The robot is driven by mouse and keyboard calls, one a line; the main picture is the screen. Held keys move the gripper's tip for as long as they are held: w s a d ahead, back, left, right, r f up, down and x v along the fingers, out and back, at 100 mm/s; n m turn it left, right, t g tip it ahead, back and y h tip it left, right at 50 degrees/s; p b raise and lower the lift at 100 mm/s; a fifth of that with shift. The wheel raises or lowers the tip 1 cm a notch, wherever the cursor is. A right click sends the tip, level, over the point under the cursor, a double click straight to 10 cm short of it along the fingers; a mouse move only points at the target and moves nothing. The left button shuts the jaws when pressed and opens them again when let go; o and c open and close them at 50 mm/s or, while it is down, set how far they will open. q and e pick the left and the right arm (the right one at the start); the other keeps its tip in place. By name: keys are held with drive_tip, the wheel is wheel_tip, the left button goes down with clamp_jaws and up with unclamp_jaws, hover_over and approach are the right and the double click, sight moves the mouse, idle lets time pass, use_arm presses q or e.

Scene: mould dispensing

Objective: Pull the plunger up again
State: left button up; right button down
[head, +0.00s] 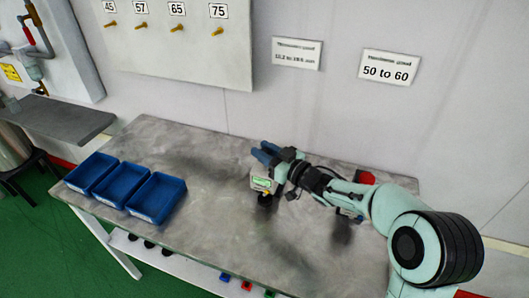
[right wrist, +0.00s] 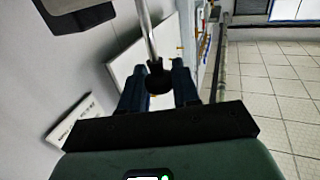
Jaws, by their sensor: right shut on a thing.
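The plunger shows in the right wrist view as a bright metal rod (right wrist: 147,32) with a dark round knob (right wrist: 159,80) at its near end. My right gripper (right wrist: 158,84) has its two blue fingers on either side of this knob and is shut on it. The plunger is hidden there by the fingers. A dark block (right wrist: 80,12) shows beyond the rod in the wrist view. My left gripper is not in view.
Three blue trays (head: 155,198) stand at the left end of the grey table (head: 225,240). A red object (head: 365,178) is partly hidden behind my right arm. Pegs and wall signs are at the back. The table front and middle left are clear.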

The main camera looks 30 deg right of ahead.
drive_tip(key=c, duration=0.9)
unclamp_jaws()
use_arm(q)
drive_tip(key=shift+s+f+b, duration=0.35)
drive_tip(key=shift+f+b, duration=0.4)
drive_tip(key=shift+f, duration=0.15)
use_arm(e)
drive_tip(key=v, duration=1.3)
drive_tip(key=shift+s+d, duration=0.1)
drive_tip(key=shift+s, duration=0.1)
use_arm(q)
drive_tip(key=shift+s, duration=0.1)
